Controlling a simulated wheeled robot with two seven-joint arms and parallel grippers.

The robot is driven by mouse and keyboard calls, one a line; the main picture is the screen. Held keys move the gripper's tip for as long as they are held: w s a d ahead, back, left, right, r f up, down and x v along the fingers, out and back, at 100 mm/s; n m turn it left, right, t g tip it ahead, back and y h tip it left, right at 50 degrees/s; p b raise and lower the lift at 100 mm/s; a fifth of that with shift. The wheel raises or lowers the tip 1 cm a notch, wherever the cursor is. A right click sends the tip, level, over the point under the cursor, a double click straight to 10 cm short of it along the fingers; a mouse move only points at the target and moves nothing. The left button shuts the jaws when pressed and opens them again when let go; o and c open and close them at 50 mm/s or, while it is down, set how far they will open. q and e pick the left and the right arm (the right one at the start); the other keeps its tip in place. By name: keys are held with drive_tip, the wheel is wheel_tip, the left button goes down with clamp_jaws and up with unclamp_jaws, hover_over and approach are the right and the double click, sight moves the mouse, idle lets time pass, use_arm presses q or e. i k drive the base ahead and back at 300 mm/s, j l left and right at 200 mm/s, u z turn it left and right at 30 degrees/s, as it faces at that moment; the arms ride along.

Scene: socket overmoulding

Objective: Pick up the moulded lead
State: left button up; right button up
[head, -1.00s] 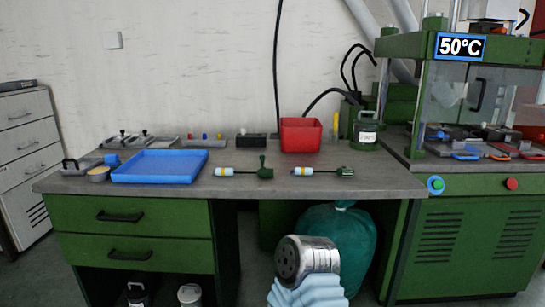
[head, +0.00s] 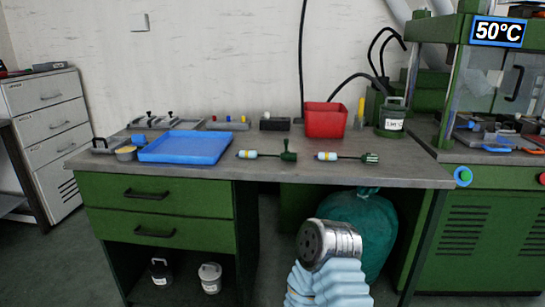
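I cannot make out a moulded lead for certain. Two thin pieces lie on the bench: one with a pale blue, white and yellow handle and an upright green end (head: 288,151), the other with a similar handle and a ribbed green end (head: 370,158). They lie apart, side by side near the front edge. In the press at the right, mould parts with a blue handle (head: 497,148) and orange-edged pieces are partly cut off by the picture's edge. No gripper fingers show in the head view.
A blue tray (head: 187,148) stands on the bench left of the two pieces, a red bin (head: 326,120) behind them. A green canister (head: 392,118) stands further right. The press (head: 490,235) shows 50°C. A green sack (head: 372,215) stands below the bench.

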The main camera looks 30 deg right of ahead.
sight(287, 156)
drive_tip(key=i+l+z, duration=0.1)
drive_tip(key=i+z, duration=0.6)
drive_tip(key=i+j+z, duration=0.2)
drive_tip(key=i+z, duration=0.15)
drive_tip(key=i, duration=0.15)
